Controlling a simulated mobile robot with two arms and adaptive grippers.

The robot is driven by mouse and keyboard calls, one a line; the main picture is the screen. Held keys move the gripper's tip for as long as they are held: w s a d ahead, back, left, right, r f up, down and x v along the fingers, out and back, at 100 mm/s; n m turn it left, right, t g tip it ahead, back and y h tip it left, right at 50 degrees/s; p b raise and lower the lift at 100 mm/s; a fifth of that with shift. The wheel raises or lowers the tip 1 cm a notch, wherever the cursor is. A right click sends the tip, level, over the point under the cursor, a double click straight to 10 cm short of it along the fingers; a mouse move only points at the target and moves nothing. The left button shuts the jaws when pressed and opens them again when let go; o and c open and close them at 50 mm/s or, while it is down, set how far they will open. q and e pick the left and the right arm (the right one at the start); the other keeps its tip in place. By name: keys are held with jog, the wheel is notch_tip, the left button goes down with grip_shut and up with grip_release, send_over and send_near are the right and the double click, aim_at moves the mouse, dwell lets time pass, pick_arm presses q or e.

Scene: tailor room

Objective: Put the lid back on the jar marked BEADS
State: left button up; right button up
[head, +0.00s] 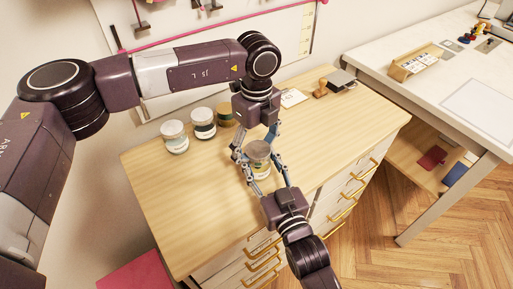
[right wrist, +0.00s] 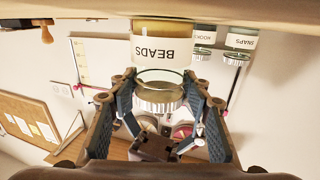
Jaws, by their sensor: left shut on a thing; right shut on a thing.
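The BEADS jar (right wrist: 168,52) stands upright on the wooden cabinet top; the right wrist view shows it upside down with its label readable. It also shows in the head view (head: 260,170). My right gripper (head: 266,176) comes in from the front and is shut on the jar, its fingers on either side of the glass. The ribbed pale lid (right wrist: 158,103) is at the jar's mouth, in line with it. My left gripper (head: 256,145) reaches down from behind and is shut on the lid. I cannot tell whether the lid is fully seated.
A wooden stamp (head: 321,89) and a card (head: 292,97) lie at the back right. The cabinet's front left is clear. A white table (head: 432,93) adjoins on the right.

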pick_arm(q)
jog(key=shift+o, duration=0.3)
jog(key=shift+s+a+f, duration=0.15)
jog(key=shift+s+f, duration=0.05)
jog(key=shift+f, duration=0.2)
pick_arm(e)
jog(key=shift+w+d+r, duration=0.1)
jog(key=shift+d+r, duration=0.05)
jog(key=shift+r, duration=0.15)
pick_arm(q)
jog(key=shift+w+f+y, duration=0.3)
jog(key=shift+f, duration=0.05)
jog(key=shift+o, duration=0.3)
jog(key=shift+d+f+g, duration=0.3)
jog(key=shift+f, duration=0.05)
pick_arm(e)
jog(key=shift+f, duration=0.1)
pick_arm(q)
jog(key=shift+c, duration=0.2)
pick_arm(e)
jog(key=o, duration=1.8)
pick_arm(q)
jog(key=shift+a, duration=0.1)
